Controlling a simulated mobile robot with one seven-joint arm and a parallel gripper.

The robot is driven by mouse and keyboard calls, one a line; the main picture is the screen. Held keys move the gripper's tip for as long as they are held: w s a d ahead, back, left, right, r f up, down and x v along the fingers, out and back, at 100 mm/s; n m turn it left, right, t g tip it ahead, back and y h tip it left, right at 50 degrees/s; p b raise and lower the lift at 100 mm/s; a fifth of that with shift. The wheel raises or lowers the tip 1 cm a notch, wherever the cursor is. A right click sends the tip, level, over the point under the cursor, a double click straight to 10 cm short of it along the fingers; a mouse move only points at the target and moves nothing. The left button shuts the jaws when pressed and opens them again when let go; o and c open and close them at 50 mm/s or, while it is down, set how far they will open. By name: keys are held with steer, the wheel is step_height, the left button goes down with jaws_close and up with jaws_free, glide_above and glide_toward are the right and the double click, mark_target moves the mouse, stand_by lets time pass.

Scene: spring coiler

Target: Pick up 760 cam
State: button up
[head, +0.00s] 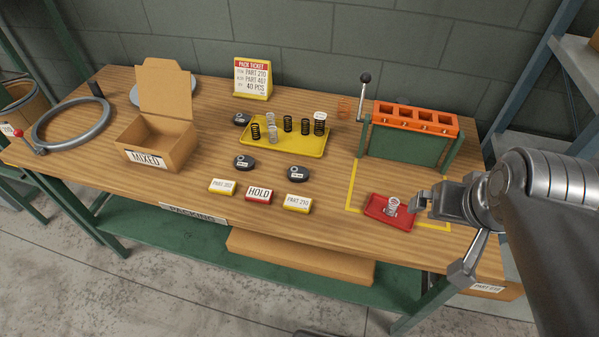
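Several black, rounded cams with small white labels lie on the wooden table. One cam (242,119) is at the left corner of the yellow tray. A second cam (245,163) lies in front of that tray, and a third cam (297,174) lies to its right. The label prints are too small to read, so I cannot tell which is 760. My gripper (417,202) is at the right, beside the red tray and far to the right of the cams. Its fingers look apart, with nothing between them.
A yellow tray (268,149) holds several springs. A red tray (376,214) with one spring is close to my gripper. An orange-topped rack (415,120) stands behind it. Label blocks, including HOLD (259,196), line the front. An open MIXED box (170,150) stands left.

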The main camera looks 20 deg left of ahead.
steer(key=shift+c, duration=0.4)
steer(key=c, duration=0.4)
steer(key=n+g+y, duration=0.1)
steer(key=n+g, duration=0.2)
steer(key=n, duration=0.2)
glide_above(298, 171)
steer(key=s+d, duration=0.2)
steer(key=s+x, duration=0.1)
steer(key=x, duration=0.4)
steer(key=s+x, duration=0.1)
steer(key=x, duration=0.5)
steer(key=s+d+f+x, duration=0.1)
steer(key=x, duration=0.4)
steer(key=shift+s+f, duration=0.1)
steer(key=shift+s, duration=0.05)
steer(key=shift+m, duration=0.3)
steer(key=shift+a+x, duration=0.2)
steer(key=shift+x, duration=1.35)
steer(key=shift+a+x, duration=0.25)
steer(key=shift+x, duration=1.3)
